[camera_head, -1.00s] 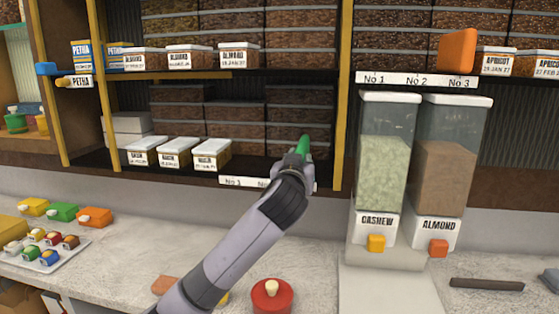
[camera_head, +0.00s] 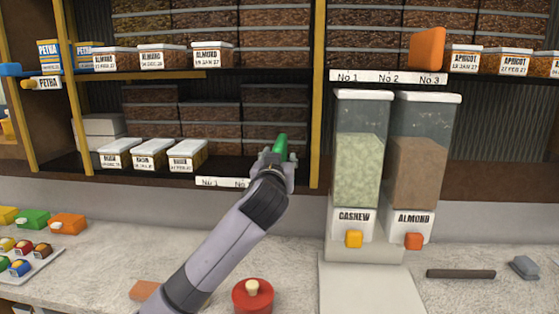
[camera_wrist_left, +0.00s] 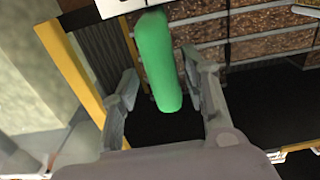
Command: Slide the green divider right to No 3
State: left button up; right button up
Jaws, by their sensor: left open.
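The green divider (camera_head: 281,145) stands on the lower shelf toward its right side, mostly hidden behind my left gripper (camera_head: 275,163) in the head view. The label strip (camera_head: 220,183) below it shows No 1, and its right part is covered by my gripper, so No 3 is hidden. In the left wrist view the green divider (camera_wrist_left: 158,62) is upright between the two fingers of my left gripper (camera_wrist_left: 163,85). The fingers are open, with visible gaps on both sides of the divider. My right gripper is not in view.
White-lidded boxes (camera_head: 150,153) stand left on the lower shelf. A yellow post (camera_head: 317,110) is close to the right of my gripper. An orange divider (camera_head: 427,48) stands on the upper shelf near No 3. Cashew (camera_head: 358,150) and almond (camera_head: 418,160) dispensers stand right of the post.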

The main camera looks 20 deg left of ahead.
pick_arm(q)
jog(key=shift+s, duration=0.1)
jog(key=v, duration=1.1)
jog(key=shift+s+d, duration=0.2)
jog(key=shift+s, duration=0.2)
